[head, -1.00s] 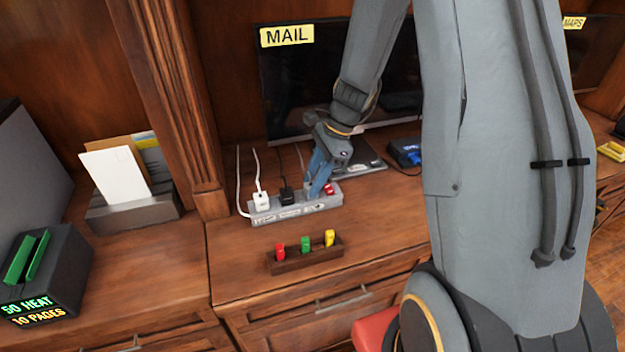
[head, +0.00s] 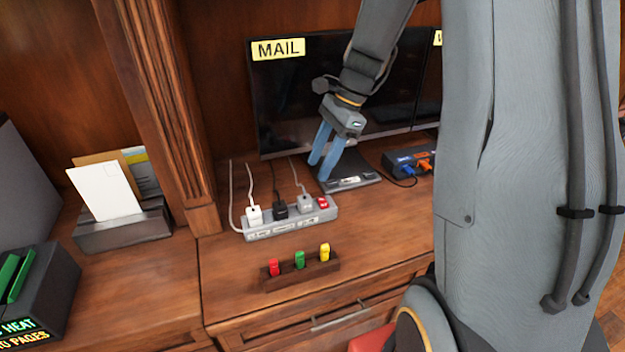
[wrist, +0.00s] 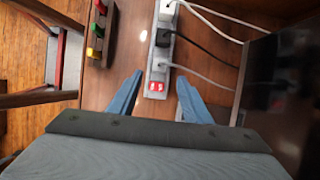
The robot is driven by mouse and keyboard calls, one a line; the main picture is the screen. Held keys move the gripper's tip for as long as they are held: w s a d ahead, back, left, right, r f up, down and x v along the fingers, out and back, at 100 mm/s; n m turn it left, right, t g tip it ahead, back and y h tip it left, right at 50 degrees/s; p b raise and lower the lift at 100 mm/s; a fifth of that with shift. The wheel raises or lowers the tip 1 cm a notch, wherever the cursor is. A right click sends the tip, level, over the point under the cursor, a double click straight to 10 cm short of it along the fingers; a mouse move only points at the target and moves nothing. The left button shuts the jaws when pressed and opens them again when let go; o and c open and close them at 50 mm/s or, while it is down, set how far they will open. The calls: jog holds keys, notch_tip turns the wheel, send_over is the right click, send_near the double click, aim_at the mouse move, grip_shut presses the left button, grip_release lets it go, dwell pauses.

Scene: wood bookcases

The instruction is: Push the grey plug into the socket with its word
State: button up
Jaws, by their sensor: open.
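The grey plug (head: 305,204) stands upright on the power strip (head: 262,234), at the strip's right part beside the red switch (head: 323,202). Its cord rises from its top. It looks seated, but I cannot see its base clearly. My gripper (head: 318,170) is open and empty, above and behind the strip, clear of the plug. In the wrist view the grey plug (wrist: 160,65) and strip lie beyond and between the spread blue fingers. A white plug (head: 254,214) and a black plug (head: 281,210) stand left of it. The words on the strip are too small to read.
A wooden rack (head: 300,273) with red, green and yellow pieces sits in front of the strip. The MAIL monitor (head: 285,90) stands behind my gripper. A blue-black box (head: 410,160) with plugs is to the right. Bare desk lies between strip and rack.

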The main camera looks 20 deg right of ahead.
jog(key=s+a+f+n+h, duration=0.1)
jog(key=s+a+n+h, duration=0.1)
jog(key=s+n, duration=0.6)
jog(key=s+a+f+n+h, duration=0.1)
jog(key=s+a+n+h, duration=0.1)
jog(key=s+n, duration=0.7)
jog(key=shift+s+a+f+n+t, duration=0.15)
jog(key=shift+a+f+n+t, duration=0.15)
jog(key=shift+a+n, duration=0.15)
